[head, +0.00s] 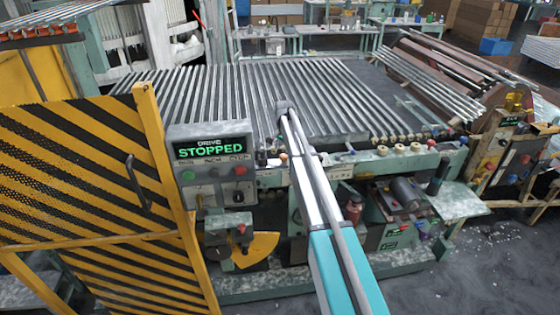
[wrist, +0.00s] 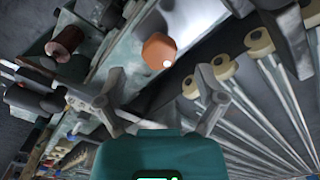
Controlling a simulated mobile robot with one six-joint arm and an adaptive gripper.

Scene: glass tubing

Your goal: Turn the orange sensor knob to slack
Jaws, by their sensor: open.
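The orange knob (wrist: 158,50) shows in the wrist view as a rounded, faceted cap on a pale metal rail, with a bright spot on its lower right. My gripper (wrist: 160,76) is open, one finger on the left and one on the right. The knob lies centred between the finger lines, just beyond the tips, and no contact shows. Any pointer or slack marking cannot be read. In the head view, my arm reaches to the roller table's front edge; its gripper is hidden, and I cannot pick out the orange knob for certain.
Cream roller ends (wrist: 228,65) and long tubes lie close to the right finger. A reddish-brown spool (wrist: 67,38) and machine parts are at left. In the head view, a panel (head: 212,150) reads "DRIVE STOPPED", beside a yellow-black striped guard (head: 85,175).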

